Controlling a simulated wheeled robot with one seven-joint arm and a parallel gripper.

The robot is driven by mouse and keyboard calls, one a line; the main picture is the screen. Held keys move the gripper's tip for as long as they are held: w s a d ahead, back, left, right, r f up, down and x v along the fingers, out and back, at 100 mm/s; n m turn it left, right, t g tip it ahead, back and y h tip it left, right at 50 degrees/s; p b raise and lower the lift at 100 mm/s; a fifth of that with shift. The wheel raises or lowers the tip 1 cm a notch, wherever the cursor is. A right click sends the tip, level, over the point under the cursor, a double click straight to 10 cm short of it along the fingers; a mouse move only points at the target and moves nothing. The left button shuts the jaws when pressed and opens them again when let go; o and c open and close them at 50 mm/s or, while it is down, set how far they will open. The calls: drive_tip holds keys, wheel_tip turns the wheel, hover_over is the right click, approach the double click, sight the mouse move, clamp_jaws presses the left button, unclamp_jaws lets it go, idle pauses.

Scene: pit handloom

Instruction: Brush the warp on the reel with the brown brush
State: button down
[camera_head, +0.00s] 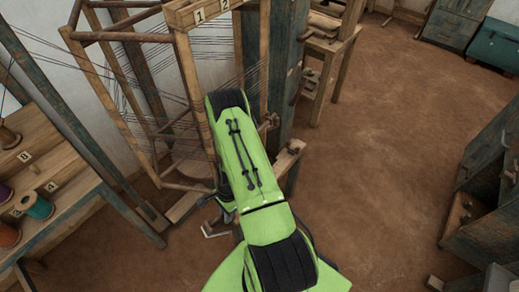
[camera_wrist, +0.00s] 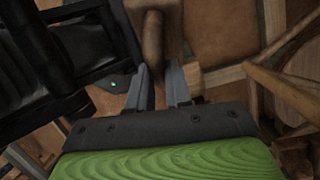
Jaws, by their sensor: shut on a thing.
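The reel (camera_head: 191,82) is a tall wooden frame at the upper left of the head view. Dark warp threads (camera_head: 98,72) stretch across and beside it.
A shelf (camera_head: 62,165) with thread spools, one teal (camera_head: 37,206), stands at the left. Dark loom posts (camera_head: 285,75) rise right of the reel. A grey cabinet (camera_head: 485,215) stands at the right. The brown floor (camera_head: 390,150) between is clear.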

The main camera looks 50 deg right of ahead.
drive_tip(key=d+r+m+t+h+p, duration=0.1)
drive_tip(key=d+r+m+t+p, duration=0.2)
drive_tip(key=d+r+m+t, duration=1.3)
drive_tip(key=w+d+r+n+g+b, duration=0.1)
drive_tip(key=w+r+n+g, duration=0.1)
drive_tip(key=w, duration=0.6)
drive_tip(key=shift+w+d+r+g+b, duration=0.3)
drive_tip(key=shift+r+g, duration=0.2)
drive_tip(key=shift+g, duration=0.3)
